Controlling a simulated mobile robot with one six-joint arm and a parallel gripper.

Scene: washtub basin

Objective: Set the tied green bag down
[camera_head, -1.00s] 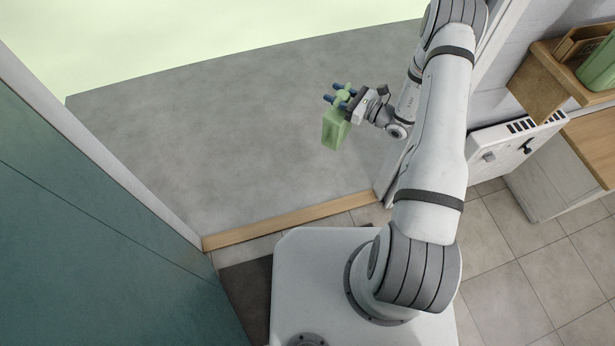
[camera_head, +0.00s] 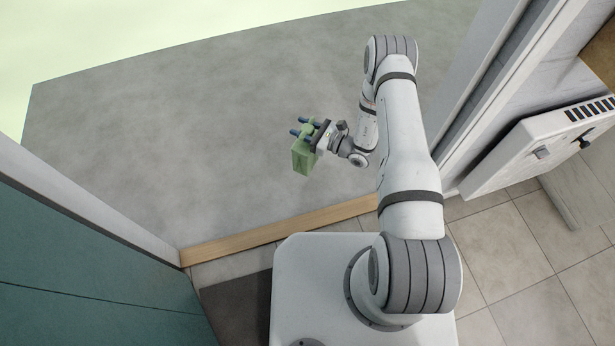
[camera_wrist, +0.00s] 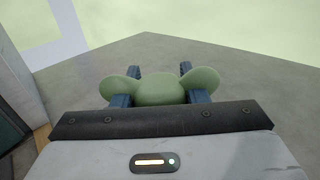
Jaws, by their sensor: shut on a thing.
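The tied green bag (camera_head: 303,158) hangs below my gripper (camera_head: 305,128) in the head view, over the grey floor beyond the wooden threshold. My gripper is shut on the bag's tied top. In the wrist view the green knot (camera_wrist: 160,90) with its two rounded ears sits between the blue fingers of my gripper (camera_wrist: 160,88). The bag's body is hidden in the wrist view. The bag appears to be held above the floor, but its exact height cannot be told.
A wooden threshold strip (camera_head: 280,228) crosses the doorway in front of my base. A teal panel (camera_head: 90,270) stands at the left. A white heater (camera_head: 540,150) is at the right. The grey floor (camera_head: 180,120) beyond the threshold is clear.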

